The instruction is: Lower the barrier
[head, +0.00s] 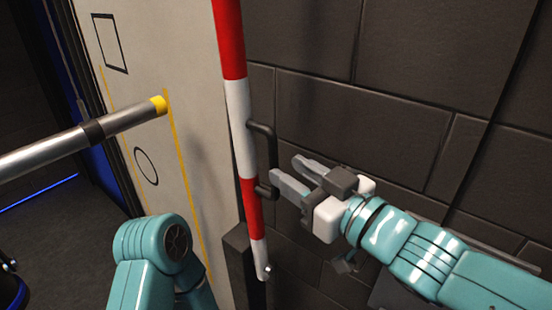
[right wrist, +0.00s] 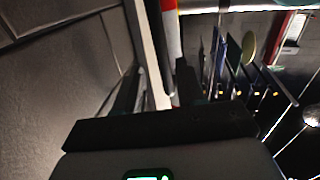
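The barrier (head: 239,115) is a red and white striped pole that stands nearly upright in the middle of the head view, its low end by a dark post (head: 240,268). A black bracket-shaped handle (head: 272,150) sticks out from its right side. My right gripper (head: 285,168) is open, its two fingertips just right of the handle's lower part; I cannot tell whether they touch it. In the right wrist view the striped barrier (right wrist: 172,35) shows at the top, beyond the two parted dark fingers (right wrist: 156,85). My left gripper is not in view.
A silver tube (head: 60,148) with a yellow tip juts in from the left. A pale panel (head: 190,100) with black outlines and yellow lines stands behind it. A dark block wall (head: 400,105) is behind the barrier and my right arm.

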